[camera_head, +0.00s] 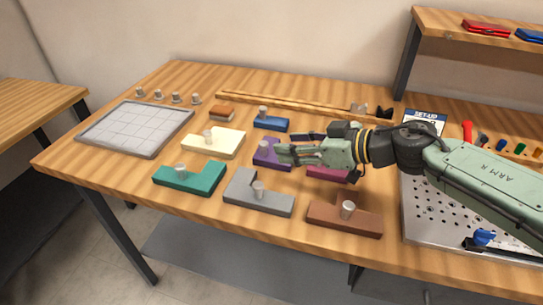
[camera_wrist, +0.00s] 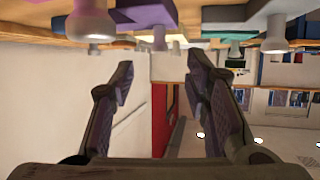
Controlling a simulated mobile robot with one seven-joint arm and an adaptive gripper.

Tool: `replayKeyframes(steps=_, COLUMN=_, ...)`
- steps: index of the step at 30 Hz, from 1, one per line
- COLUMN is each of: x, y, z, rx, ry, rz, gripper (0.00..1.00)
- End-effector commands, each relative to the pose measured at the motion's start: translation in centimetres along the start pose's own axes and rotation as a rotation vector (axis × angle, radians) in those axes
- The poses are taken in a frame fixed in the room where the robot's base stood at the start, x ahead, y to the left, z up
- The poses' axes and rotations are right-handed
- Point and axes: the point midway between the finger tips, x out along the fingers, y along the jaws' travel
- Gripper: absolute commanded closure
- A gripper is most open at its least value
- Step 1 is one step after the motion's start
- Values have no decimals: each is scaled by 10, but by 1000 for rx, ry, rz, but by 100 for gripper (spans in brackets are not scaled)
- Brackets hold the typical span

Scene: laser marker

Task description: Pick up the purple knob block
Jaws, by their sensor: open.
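The purple knob block (camera_head: 262,157) lies on the wooden table among the other knob blocks. In the head view my gripper partly covers it, and its knob is hard to make out there. In the wrist view the purple block (camera_wrist: 147,14) is at the top of the picture, with its pale knob (camera_wrist: 158,40) pointing down in the picture. My gripper (camera_head: 282,144) is open and reaches in from the right, its fingertips at the block. In the wrist view the fingers of my gripper (camera_wrist: 160,66) stand apart, nothing between them, and the knob appears just past the tips, between them sideways.
Around it lie a blue block (camera_head: 271,124), a cream block (camera_head: 213,143), a teal block (camera_head: 189,178), a grey block (camera_head: 258,195), a brown block (camera_head: 344,218) and a plum block (camera_head: 327,173). A gridded tray (camera_head: 136,128) is at left, a perforated plate (camera_head: 463,218) at right.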

Motion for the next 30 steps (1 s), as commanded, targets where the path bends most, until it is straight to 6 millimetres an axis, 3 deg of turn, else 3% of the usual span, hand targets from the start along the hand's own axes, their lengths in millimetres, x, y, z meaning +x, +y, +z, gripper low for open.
replayKeyframes(steps=18, x=68, y=0, z=5, rx=-3, ry=0, rz=0, gripper=57)
replayKeyframes(steps=27, x=71, y=0, z=2, rx=0, ry=1, rz=1, gripper=57)
replayKeyframes(steps=30, x=71, y=0, z=2, rx=0, ry=1, rz=1, gripper=64)
